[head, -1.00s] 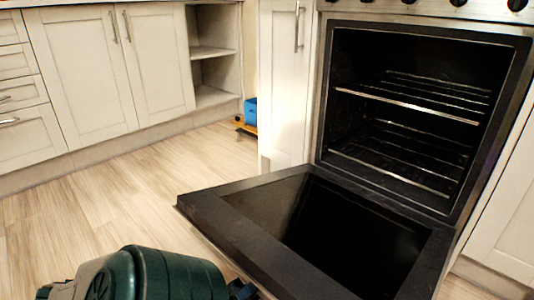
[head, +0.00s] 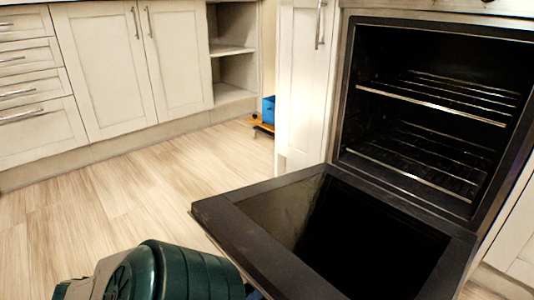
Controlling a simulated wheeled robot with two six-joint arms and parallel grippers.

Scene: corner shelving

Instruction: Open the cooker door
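The cooker door (head: 235,235) is folded down to about level, its dark glass inner face turned up. The cooker (head: 430,110) stands open behind it, with two wire racks inside. My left arm's green link comes in at the bottom, left of the door. Only a small dark piece of my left gripper (head: 252,292) shows at the bottom edge, beside the door's near left side. Its fingers are hidden, and I cannot tell whether it touches the door. My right gripper is out of view.
Cream cupboards (head: 120,70) and drawers line the left wall, with an open shelf unit (head: 232,50) at their right end. A blue object (head: 268,108) stands on the floor by the corner. The wooden floor (head: 120,190) left of the door is clear.

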